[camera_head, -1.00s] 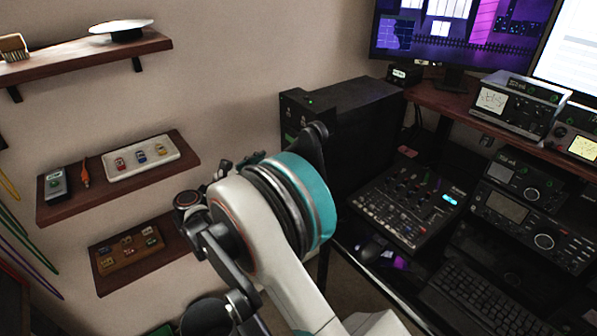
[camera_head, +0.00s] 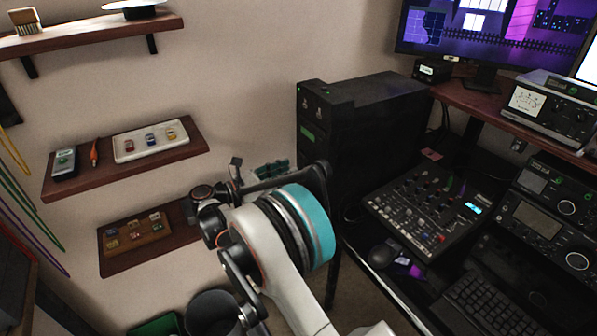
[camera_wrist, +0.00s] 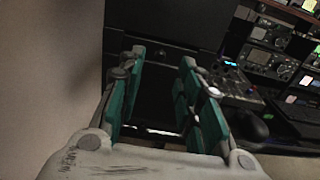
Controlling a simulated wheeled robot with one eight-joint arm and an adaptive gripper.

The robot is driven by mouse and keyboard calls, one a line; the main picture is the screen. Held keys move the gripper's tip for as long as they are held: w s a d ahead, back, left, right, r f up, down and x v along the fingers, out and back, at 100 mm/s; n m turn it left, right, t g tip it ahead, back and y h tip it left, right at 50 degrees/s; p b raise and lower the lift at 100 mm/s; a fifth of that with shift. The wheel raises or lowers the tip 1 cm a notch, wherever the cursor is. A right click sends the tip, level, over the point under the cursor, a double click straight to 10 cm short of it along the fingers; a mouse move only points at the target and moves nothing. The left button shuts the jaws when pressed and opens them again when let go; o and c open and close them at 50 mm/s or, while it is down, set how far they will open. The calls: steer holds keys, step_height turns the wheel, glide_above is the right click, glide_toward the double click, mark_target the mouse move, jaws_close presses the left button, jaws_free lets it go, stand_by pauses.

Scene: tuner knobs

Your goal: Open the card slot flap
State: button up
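A black tower case (camera_head: 372,110) with a green label and small green lights on its narrow face stands right of the shelves. I cannot clearly make out a card slot flap on it. My gripper (camera_wrist: 163,62) is open and empty, its two teal fingers spread apart. In the wrist view the dark tower (camera_wrist: 165,25) fills the space ahead of and between the fingers; whether they touch it I cannot tell. In the head view my gripper's teal fingers (camera_head: 271,169) show small beside the tower's lower left, partly hidden by my arm.
A mixer panel (camera_head: 430,208), a mouse (camera_head: 382,254) and a keyboard (camera_head: 485,305) lie on the desk to the right. Wall shelves (camera_head: 190,147) with small items are on the left.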

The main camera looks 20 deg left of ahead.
steer(key=b+x, duration=0.1)
steer(key=x, duration=0.4)
jaws_close()
